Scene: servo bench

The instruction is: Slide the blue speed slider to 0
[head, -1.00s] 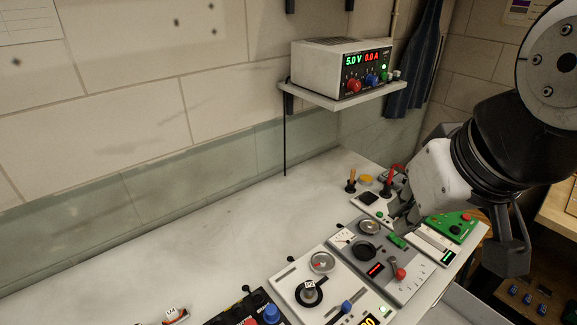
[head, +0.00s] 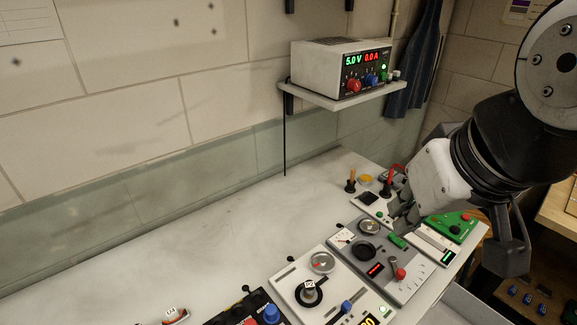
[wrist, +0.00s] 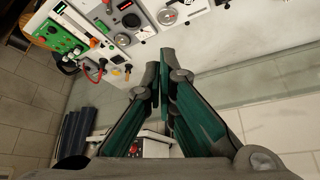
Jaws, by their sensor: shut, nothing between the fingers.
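The blue slider knob (head: 347,306) sits on a white panel (head: 290,290) at the bottom of the head view. This panel also has a round gauge, a black dial and a yellow display cut by the frame edge, so its full reading is hidden. My gripper (head: 400,225) is above the far end of the neighbouring grey panel, away from the blue knob. In the wrist view my gripper's fingers (wrist: 158,72) are together with nothing between them. I cannot make out the blue knob in the wrist view.
The grey panel (head: 418,284) carries a red slider knob (head: 400,273) and a green part. A green board (head: 455,226) lies at the right. A black panel with a blue knob (head: 271,313) is at lower left. A power supply (head: 340,70) stands on a shelf.

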